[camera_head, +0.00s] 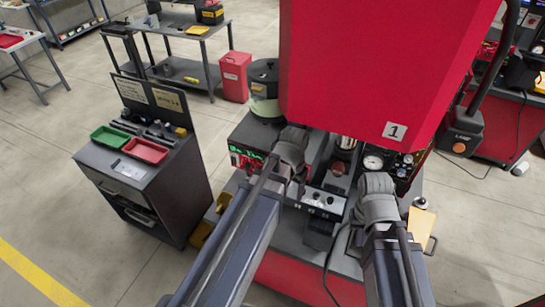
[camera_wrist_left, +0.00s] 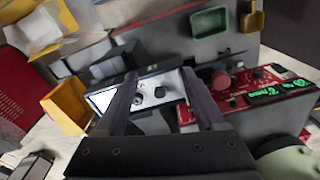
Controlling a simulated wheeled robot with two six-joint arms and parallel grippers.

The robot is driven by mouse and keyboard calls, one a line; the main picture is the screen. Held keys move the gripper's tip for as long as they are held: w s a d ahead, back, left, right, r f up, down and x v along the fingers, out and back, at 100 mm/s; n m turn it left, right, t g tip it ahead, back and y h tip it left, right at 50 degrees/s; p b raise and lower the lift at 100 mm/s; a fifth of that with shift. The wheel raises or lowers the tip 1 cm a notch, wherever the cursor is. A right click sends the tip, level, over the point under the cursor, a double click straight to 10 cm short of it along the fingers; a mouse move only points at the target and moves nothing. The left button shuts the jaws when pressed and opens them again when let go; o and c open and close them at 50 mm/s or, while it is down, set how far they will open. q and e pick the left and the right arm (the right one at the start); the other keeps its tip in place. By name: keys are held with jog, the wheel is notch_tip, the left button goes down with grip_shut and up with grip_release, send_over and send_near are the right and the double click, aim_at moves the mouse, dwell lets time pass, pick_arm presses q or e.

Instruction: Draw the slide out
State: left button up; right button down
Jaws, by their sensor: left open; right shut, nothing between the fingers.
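My left gripper (camera_wrist_left: 163,80) is open and empty in the left wrist view, its two dark fingers spread in front of a small white-faced panel with knobs (camera_wrist_left: 155,92). I cannot tell whether the fingers touch it. The panel also shows in the head view (camera_head: 322,200), between my two arms. In the head view my arms hide both grippers' fingers. No part is clearly recognisable as the slide; it may be hidden behind my arms or the red cover.
A red cover marked 1 (camera_head: 385,60) hangs over the bench. A bowl feeder (camera_head: 265,78) and a red control box with green digits (camera_head: 245,157) stand to its left. A grey cabinet with a green tray (camera_head: 110,137) and a red tray (camera_head: 146,150) stands further left.

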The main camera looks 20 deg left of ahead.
pick_arm(q)
jog(key=w+a+r+m, duration=0.1)
jog(key=w+a+m, duration=0.1)
jog(key=a, duration=0.1)
jog(key=w+a+r+m, duration=0.1)
jog(key=w+a, duration=0.1)
jog(key=w+a+m+p, duration=0.1)
jog(key=w+a+m, duration=0.1)
jog(key=w+a, duration=0.1)
jog(key=shift+a+r+m, duration=0.3)
jog(key=shift+a+r, duration=0.05)
jog(key=shift+r, duration=0.05)
jog(key=shift+w+a+m, duration=0.15)
jog(key=shift+a+m, duration=0.15)
jog(key=shift+m, duration=0.1)
pick_arm(e)
notch_tip(320, 180, up, 3)
jog(key=shift+f, duration=0.1)
pick_arm(q)
jog(key=shift+f, duration=0.1)
notch_tip(320, 180, down, 8)
jog(key=b, duration=0.8)
jog(key=shift+r, duration=0.2)
pick_arm(e)
notch_tip(320, 180, down, 8)
pick_arm(q)
jog(key=shift+c, duration=0.3)
grip_shut()
